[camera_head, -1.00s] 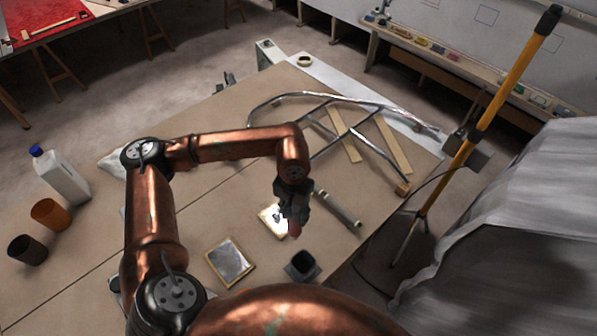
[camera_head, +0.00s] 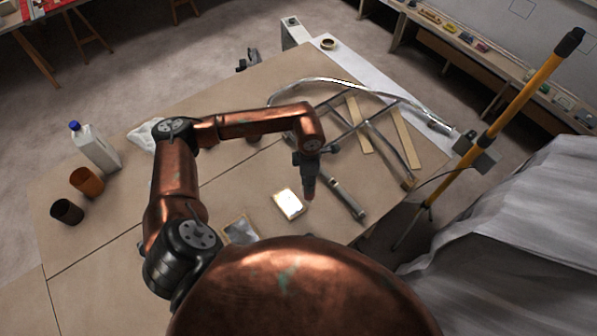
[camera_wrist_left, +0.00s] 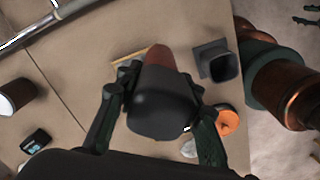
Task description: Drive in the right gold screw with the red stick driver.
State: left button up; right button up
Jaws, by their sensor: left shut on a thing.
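My left gripper (camera_head: 309,178) is shut on the red stick driver and holds it above the table. In the left wrist view, the driver (camera_wrist_left: 162,105) is a thick dark body with a dull red end (camera_wrist_left: 158,57), between the fingers. In the head view it hangs beside the right edge of a bright, wood-edged plate (camera_head: 288,204). A second plate (camera_head: 241,231) is partly hidden by my copper body. I cannot make out the right gold screw in either view. My right gripper is not in view.
A grey cylinder (camera_head: 347,199) lies right of the driver, near a metal tube frame (camera_head: 385,150). A dark square holder (camera_wrist_left: 218,62) and an orange ring (camera_wrist_left: 227,121) show in the wrist view. A white bottle (camera_head: 95,149) and two cups (camera_head: 87,182) stand at the left.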

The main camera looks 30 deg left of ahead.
pick_arm(q)
jog(key=n+p, duration=0.1)
jog(key=n, duration=0.1)
jog(key=a+n+p, duration=0.1)
jog(key=n, duration=0.2)
jog(key=n+p, duration=0.2)
jog(key=n, duration=0.1)
jog(key=shift+w+a+r, duration=0.1)
jog(key=shift+a+r, duration=0.1)
jog(key=shift+r, duration=0.05)
notch_tip(320, 180, down, 7)
jog(key=a+n, duration=0.2)
jog(key=n, duration=0.8)
jog(key=shift+s+r, duration=0.15)
jog(key=shift+s, duration=0.25)
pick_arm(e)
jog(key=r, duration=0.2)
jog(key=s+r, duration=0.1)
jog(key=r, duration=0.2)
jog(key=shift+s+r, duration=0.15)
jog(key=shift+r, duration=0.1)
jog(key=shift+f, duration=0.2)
pick_arm(q)
jog(key=shift+f+b, duration=0.45)
jog(key=shift+f, duration=0.15)
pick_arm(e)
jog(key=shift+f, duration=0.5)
